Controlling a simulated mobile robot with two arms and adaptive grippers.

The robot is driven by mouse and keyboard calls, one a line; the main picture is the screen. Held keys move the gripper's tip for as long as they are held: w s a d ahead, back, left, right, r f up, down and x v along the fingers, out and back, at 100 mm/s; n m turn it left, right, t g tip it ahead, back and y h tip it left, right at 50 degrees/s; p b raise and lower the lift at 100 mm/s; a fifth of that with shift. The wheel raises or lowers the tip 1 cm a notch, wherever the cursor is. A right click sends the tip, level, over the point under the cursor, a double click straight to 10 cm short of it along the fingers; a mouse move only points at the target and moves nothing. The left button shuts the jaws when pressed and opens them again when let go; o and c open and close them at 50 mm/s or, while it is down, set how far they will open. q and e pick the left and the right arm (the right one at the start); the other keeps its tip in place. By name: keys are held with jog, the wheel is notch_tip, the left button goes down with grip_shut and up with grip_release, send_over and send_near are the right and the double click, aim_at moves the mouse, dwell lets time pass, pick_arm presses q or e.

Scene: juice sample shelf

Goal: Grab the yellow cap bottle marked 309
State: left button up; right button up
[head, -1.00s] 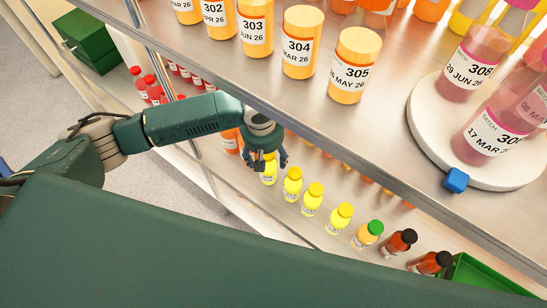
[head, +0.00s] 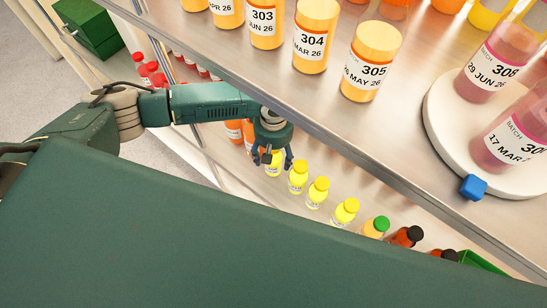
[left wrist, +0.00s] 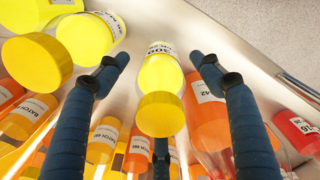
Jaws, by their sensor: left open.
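A yellow bottle with a yellow cap (head: 274,170) is the leftmost of the yellow row on the lower shelf in the head view, partly hidden by my left gripper (head: 275,160). In the left wrist view that bottle (left wrist: 161,76) shows between the spread blue fingers of the left gripper (left wrist: 160,60), its cap towards the camera. The gripper is open, with a gap on both sides of the bottle. Its label is turned and partly lit out; it starts with 30, but the last digit is hard to read. My right gripper is not in view.
More yellow bottles (head: 318,192) stand close to the right on the lower shelf, and orange bottles (head: 234,130) to the left. The upper shelf (head: 330,120) overhangs the row, with large numbered bottles and a white round stand (head: 440,130).

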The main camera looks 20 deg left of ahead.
pick_arm(q)
jog(key=c, duration=1.4)
jog(key=shift+c, duration=0.2)
